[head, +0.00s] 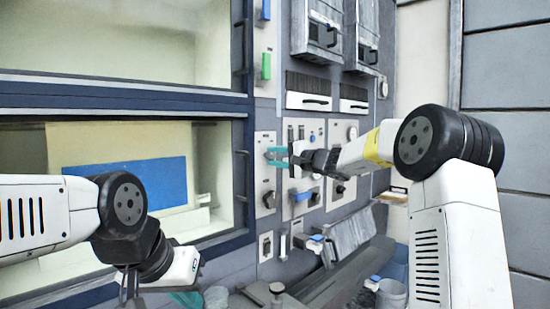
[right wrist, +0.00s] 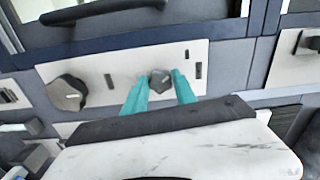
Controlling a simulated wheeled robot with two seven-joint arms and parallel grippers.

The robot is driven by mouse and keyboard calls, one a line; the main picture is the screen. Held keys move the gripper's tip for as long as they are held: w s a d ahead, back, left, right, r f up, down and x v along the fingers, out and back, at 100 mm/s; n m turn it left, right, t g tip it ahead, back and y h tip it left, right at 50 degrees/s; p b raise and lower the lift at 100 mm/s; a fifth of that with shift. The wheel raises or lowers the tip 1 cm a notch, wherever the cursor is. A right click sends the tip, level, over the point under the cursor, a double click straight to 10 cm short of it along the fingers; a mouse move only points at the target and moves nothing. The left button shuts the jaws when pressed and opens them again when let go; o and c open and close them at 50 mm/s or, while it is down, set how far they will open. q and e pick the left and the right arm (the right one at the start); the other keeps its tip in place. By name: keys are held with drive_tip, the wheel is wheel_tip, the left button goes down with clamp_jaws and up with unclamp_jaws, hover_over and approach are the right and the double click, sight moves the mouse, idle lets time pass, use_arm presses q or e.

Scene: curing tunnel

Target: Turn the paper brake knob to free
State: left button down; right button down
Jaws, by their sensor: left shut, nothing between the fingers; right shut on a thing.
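A pale control panel (head: 265,180) is mounted upright on the machine front. My right gripper (head: 277,156) reaches its upper part with teal fingers. In the right wrist view, the fingers (right wrist: 160,92) are shut on the two sides of a small grey round knob (right wrist: 159,80). A larger dark knob (right wrist: 66,93) sits apart on the same panel, and it shows lower down in the head view (head: 269,199). I cannot read any label that tells which is the paper brake knob. My left gripper (head: 187,298) is shut and empty at the bottom of the head view, partly cut off.
A dark handle (right wrist: 103,11) runs close beside the panel. A second panel with switches (head: 305,135) stands just right of it. A glazed chamber (head: 130,170) fills the left. Containers (head: 391,295) stand low at the right.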

drive_tip(key=shift+f+n, duration=0.15)
drive_tip(key=shift+n, duration=0.25)
drive_tip(key=c, duration=1)
unclamp_jaws()
drive_tip(key=shift+d, duration=0.1)
drive_tip(key=v, duration=0.7)
drive_tip(key=shift+s+d, duration=0.25)
drive_tip(key=shift+s, duration=0.1)
